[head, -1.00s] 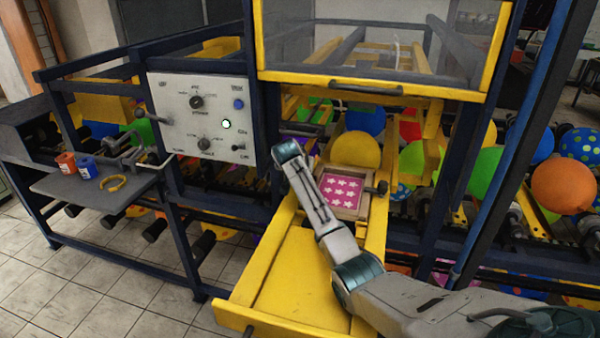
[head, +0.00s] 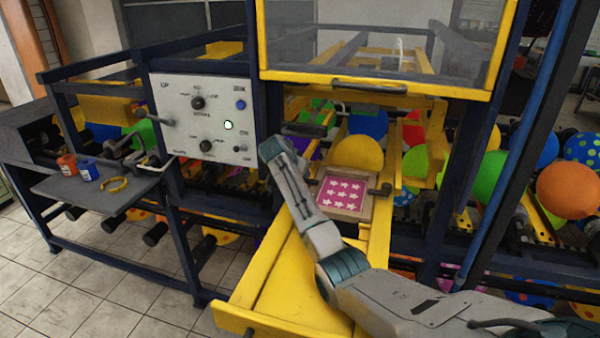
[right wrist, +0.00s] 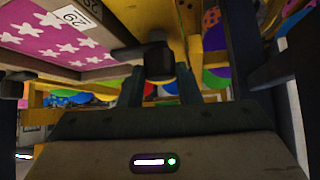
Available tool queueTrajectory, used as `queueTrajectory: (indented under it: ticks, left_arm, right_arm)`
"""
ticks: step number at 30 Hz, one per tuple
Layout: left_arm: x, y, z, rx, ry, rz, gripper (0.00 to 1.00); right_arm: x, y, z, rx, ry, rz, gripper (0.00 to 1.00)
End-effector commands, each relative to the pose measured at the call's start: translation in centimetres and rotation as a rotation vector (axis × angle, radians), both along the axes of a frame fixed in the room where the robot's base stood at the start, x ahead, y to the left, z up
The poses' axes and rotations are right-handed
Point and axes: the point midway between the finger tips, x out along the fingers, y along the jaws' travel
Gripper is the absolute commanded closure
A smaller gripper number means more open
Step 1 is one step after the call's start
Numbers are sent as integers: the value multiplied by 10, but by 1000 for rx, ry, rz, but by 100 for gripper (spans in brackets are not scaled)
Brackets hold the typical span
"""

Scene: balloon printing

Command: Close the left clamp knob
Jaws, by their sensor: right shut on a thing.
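The printing plate (head: 343,194), pink with white stars, sits in a wooden frame on the yellow slide; it also shows at the upper left of the right wrist view (right wrist: 50,35). A dark clamp knob (head: 383,189) sticks out on the frame's right side. The left clamp knob is hidden behind my right arm in the head view. In the right wrist view this dark knob (right wrist: 158,62) and its shaft lie between the fingers of my right gripper (right wrist: 160,84), which is shut on it. My left gripper is not in view.
A control panel (head: 203,117) stands left of my right arm. A yellow-framed clear guard (head: 375,82) is above the slide. A side shelf (head: 95,200) holds red and blue pots and a yellow ring. Balloons fill the machine behind.

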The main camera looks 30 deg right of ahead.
Motion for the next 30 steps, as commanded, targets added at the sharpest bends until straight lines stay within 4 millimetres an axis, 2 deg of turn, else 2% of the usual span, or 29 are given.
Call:
queueTrajectory:
  ticks: [2, 3, 5, 6, 17, 20, 30]
  left_arm:
    - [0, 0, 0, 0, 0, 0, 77]
    - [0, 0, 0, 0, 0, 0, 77]
    - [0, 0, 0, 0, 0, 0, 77]
    - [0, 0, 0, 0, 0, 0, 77]
    - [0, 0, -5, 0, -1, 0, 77]
    - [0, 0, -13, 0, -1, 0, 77]
    - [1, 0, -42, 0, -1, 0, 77]
  right_arm:
    - [0, 0, 0, 1, 0, 0, 92]
    - [0, 0, 0, 1, 0, 0, 62]
    - [0, 0, 0, 1, 0, 0, 50]
    - [0, 0, 0, 1, 0, 0, 48]
    - [-2, 5, 3, -1, -1, 2, 48]
    - [-6, 13, 11, 0, -3, 1, 48]
    - [-29, 55, 58, 2, -4, 1, 48]
